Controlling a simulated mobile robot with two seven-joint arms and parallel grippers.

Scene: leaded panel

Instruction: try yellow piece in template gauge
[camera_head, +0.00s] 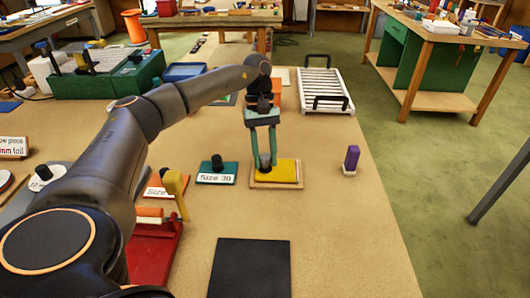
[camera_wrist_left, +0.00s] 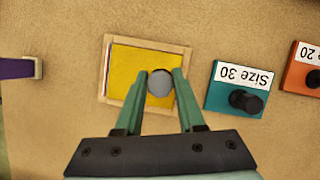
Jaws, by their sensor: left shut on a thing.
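The yellow piece (camera_head: 283,174) is a flat plate with a round grey knob (camera_wrist_left: 159,82). In the left wrist view the yellow piece (camera_wrist_left: 128,73) lies within the pale wooden rim of a square frame (camera_wrist_left: 150,42), which looks like the template gauge. A thin gap shows along the piece's left edge; I cannot tell whether it sits fully down. My left gripper (camera_head: 263,162) points down from above, its two green fingers shut on the knob on both sides. The fingers also show in the left wrist view (camera_wrist_left: 160,88). My right gripper is not in view.
A teal "Size 30" block (camera_head: 216,174) with a black knob stands just left of the frame, an orange size block (camera_head: 158,190) farther left. A purple block (camera_head: 352,157) stands to the right. A black mat (camera_head: 250,268) lies in front. A white slatted rack (camera_head: 325,88) stands behind.

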